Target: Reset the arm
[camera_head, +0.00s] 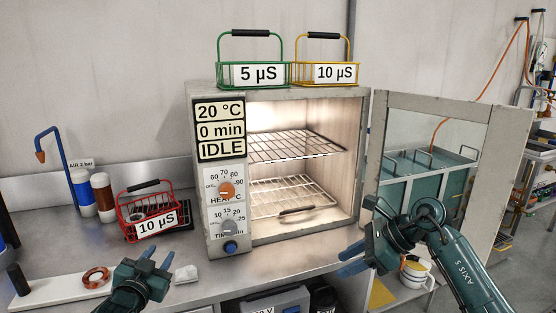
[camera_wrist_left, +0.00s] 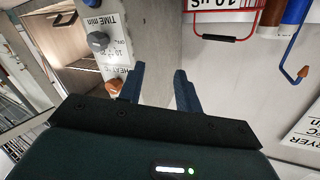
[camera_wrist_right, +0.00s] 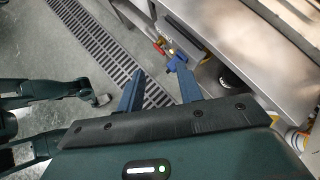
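My left gripper (camera_head: 152,262) is over the front of the counter, left of the oven. In the left wrist view its fingers (camera_wrist_left: 158,88) are apart with nothing between them. My right gripper (camera_head: 352,258) is in front of the oven's lower right corner, near the open door. In the right wrist view its fingers (camera_wrist_right: 160,88) are also apart and empty, with the floor and counter edge beyond. The grey oven (camera_head: 229,253) stands open; its display (camera_head: 220,131) reads 20 °C, 0 min, IDLE. Its wire racks (camera_head: 290,190) bear no basket.
The oven door (camera_head: 482,150) stands open at right. A green basket (camera_head: 250,34) and a yellow basket (camera_head: 319,37) sit on the oven. A red basket (camera_head: 128,208), bottles (camera_head: 103,197) and a copper ring (camera_head: 96,277) are on the counter at left. A floor drain (camera_wrist_right: 95,45) shows below.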

